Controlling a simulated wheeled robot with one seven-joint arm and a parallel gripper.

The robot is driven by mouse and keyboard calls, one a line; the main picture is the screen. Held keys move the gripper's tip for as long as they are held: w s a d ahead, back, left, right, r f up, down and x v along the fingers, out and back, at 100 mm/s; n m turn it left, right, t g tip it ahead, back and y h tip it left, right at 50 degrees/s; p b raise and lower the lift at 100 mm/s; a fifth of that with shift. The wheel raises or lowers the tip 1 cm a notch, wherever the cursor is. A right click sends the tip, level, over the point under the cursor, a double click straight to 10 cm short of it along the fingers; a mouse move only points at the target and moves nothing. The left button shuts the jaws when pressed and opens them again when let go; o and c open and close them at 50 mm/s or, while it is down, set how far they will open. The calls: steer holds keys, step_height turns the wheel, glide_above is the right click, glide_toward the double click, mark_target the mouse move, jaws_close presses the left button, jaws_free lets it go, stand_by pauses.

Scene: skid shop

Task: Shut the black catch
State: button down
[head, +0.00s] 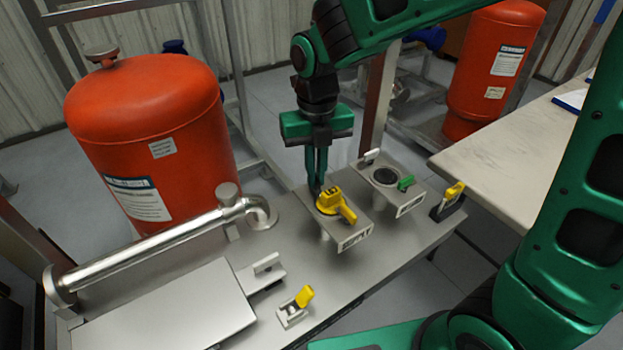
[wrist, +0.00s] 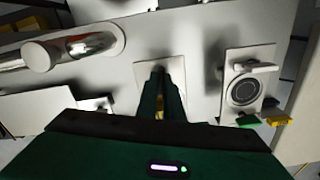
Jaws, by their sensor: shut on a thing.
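My gripper (head: 316,188) points down over the left of two grey square plates (head: 352,240). It is shut on a small dark piece at that plate's far left edge, which looks like the black catch. The fingers hide most of it, so its position is unclear. A yellow lever (head: 345,210) sits on the same plate, just right of the fingertips. In the wrist view, the closed fingers (wrist: 160,72) reach over the pale plate (wrist: 146,75), and a bit of yellow shows between them.
The second plate holds a white tab (head: 371,155) and a green lever (head: 406,182). A black bracket with a yellow handle (head: 454,191) stands at the bench's right end. Another yellow handle (head: 304,296) is at the front edge. A metal pipe (head: 150,250) and red tank (head: 150,130) are left.

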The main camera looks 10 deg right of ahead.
steer(key=shift+s+a+n, duration=0.15)
steer(key=shift+a+n, duration=0.1)
steer(key=shift+n, duration=0.95)
steer(key=shift+d, duration=0.15)
steer(key=c, duration=1.9)
jaws_free()
steer(key=shift+r, duration=3.55)
